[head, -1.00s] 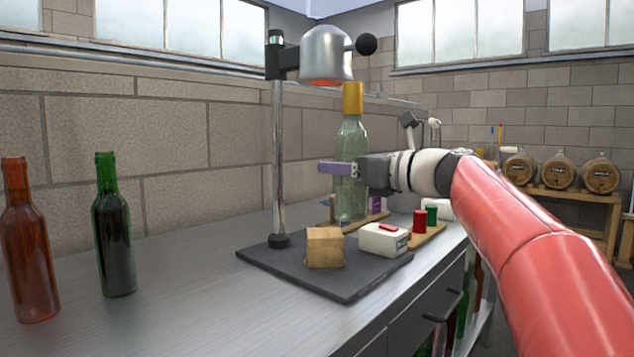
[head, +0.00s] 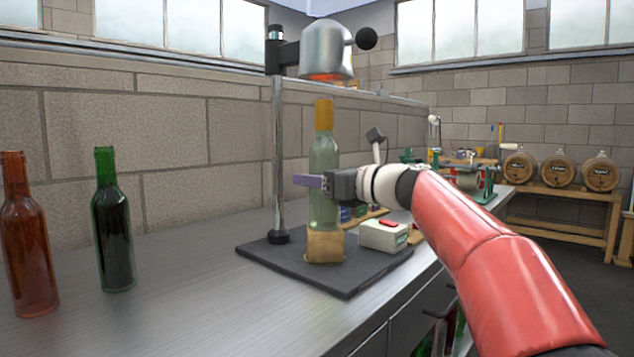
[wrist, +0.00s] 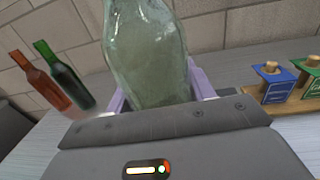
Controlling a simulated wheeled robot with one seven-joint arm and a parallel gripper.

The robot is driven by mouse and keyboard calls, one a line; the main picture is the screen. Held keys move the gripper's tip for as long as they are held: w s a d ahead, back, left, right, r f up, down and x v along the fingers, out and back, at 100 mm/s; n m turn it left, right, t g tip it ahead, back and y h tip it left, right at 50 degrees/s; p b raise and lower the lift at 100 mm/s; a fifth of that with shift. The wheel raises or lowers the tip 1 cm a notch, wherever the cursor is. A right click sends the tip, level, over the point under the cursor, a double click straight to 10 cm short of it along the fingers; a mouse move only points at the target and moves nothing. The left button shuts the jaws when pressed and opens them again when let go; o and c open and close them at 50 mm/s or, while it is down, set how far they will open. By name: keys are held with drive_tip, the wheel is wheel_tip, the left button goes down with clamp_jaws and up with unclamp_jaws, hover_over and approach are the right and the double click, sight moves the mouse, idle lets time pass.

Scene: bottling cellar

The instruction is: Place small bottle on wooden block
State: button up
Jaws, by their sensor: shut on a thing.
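A clear bottle with an orange-yellow top (head: 323,155) stands upright in my gripper (head: 318,181). My gripper is shut on its lower body, and the purple fingers also show on both sides of the glass (wrist: 150,60) in the wrist view. The wooden block (head: 325,246) sits on a dark base plate (head: 290,262). The bottle's bottom appears right over the block, at its top edge in the head view. I cannot tell whether they touch.
A heater lamp head (head: 326,55) hangs above the bottle from a metal post (head: 278,150). A white box with a red switch (head: 383,235) is right of the block. A brown bottle (head: 25,240) and a green bottle (head: 113,225) stand at left, with bare bench between.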

drive_tip(key=shift+s+r, duration=0.1)
drive_tip(key=shift+r, duration=0.05)
drive_tip(key=o, duration=1.5)
drive_tip(key=shift+f, duration=0.2)
drive_tip(key=shift+c, duration=0.2)
drive_tip(key=shift+r, duration=0.1)
drive_tip(key=shift+d, duration=0.2)
drive_tip(key=b+v, duration=0.1)
drive_tip(key=v, duration=1)
drive_tip(key=shift+s+d, duration=0.25)
